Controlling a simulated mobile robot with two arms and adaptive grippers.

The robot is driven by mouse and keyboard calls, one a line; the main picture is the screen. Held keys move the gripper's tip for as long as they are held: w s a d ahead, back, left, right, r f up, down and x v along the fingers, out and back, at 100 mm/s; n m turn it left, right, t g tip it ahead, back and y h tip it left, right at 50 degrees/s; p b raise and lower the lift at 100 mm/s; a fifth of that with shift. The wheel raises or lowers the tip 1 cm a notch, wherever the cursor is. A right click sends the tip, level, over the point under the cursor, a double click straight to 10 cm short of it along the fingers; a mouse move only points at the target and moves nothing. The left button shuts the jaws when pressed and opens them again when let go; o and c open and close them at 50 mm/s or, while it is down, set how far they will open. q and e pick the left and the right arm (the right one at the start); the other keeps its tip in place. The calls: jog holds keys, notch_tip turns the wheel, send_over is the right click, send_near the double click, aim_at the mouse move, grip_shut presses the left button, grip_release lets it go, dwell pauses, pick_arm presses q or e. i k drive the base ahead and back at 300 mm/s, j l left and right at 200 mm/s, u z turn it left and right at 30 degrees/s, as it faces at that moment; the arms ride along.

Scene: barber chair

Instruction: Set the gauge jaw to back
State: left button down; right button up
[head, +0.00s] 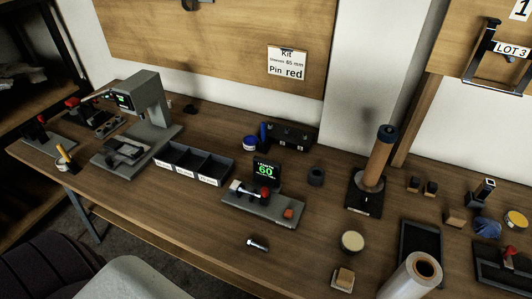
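A grey gauge (262,209) stands near the middle of the bench in the head view. Its small black display (266,172) shows a green 60 under a word that looks like "LENGTH". A red knob (266,193) and a silver cylindrical part (240,187) sit on top of its base, and a red button (288,213) is at its right end. The jaw is too small to tell apart clearly, so its exact position cannot be read. Neither gripper is in view.
A silver pin (257,244) lies in front of the gauge. A three-compartment tray (190,166) and a grey press (145,115) stand to the left. A brown cylinder on a stand (376,165) is to the right. A wall card (287,64) reads "Kit", "Pin red".

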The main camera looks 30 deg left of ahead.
aim_at(264, 200)
jog(key=u, duration=0.95)
